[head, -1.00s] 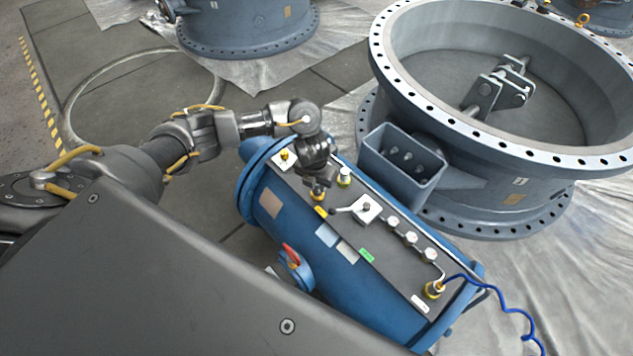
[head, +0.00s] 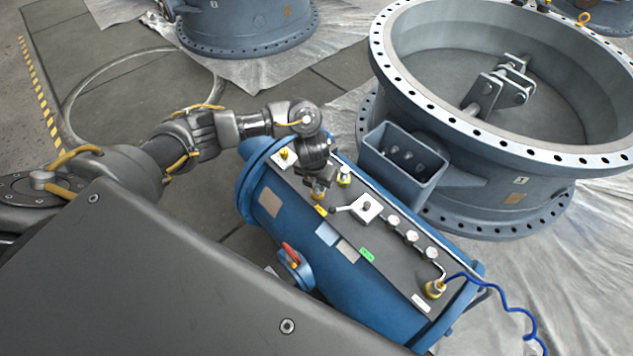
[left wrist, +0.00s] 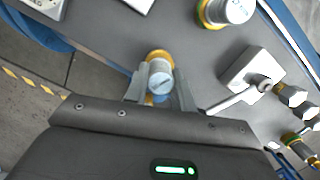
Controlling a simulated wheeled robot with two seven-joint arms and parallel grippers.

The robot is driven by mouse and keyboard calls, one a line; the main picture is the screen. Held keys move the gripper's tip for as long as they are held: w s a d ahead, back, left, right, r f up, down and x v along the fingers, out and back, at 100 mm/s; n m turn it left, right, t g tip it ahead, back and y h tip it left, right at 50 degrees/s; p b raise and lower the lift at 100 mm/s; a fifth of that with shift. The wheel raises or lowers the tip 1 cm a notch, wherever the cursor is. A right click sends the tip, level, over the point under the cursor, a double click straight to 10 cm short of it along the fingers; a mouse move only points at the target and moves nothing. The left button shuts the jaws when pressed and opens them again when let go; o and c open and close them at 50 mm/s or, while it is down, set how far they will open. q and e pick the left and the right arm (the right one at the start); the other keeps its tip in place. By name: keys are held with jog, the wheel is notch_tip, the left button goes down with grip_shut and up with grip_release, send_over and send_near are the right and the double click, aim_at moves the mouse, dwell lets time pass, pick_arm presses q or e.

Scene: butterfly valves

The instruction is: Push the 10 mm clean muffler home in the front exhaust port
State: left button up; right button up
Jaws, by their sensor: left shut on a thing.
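My left gripper (head: 318,196) is over the dark top panel of the blue actuator (head: 342,290). In the left wrist view the fingers (left wrist: 160,88) are shut on a small silver-capped muffler (left wrist: 160,80) with a yellow ring at its base. The muffler stands at the panel, between the two fingertips. The port under it is hidden, so I cannot tell how deep it sits. Another silver-topped, yellow-ringed fitting (head: 344,176) stands just to the right, also in the left wrist view (left wrist: 228,10). My right gripper is in neither view.
A white block with a lever (head: 367,208) sits close to the right of the gripper, followed by several silver fittings (head: 411,237). A blue hose (head: 500,298) leaves the panel's near end. A large grey flanged valve body (head: 500,190) stands at right.

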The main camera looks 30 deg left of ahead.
pick_arm(q)
jog(key=shift+f, duration=0.35)
jog(key=o, duration=1.5)
jog(key=shift+c, duration=0.2)
jog(key=shift+r, duration=0.2)
jog(key=shift+r+p, duration=3.25)
jog(key=shift+r, duration=0.4)
jog(key=shift+s+a+f, duration=0.1)
jog(key=shift+s, duration=0.05)
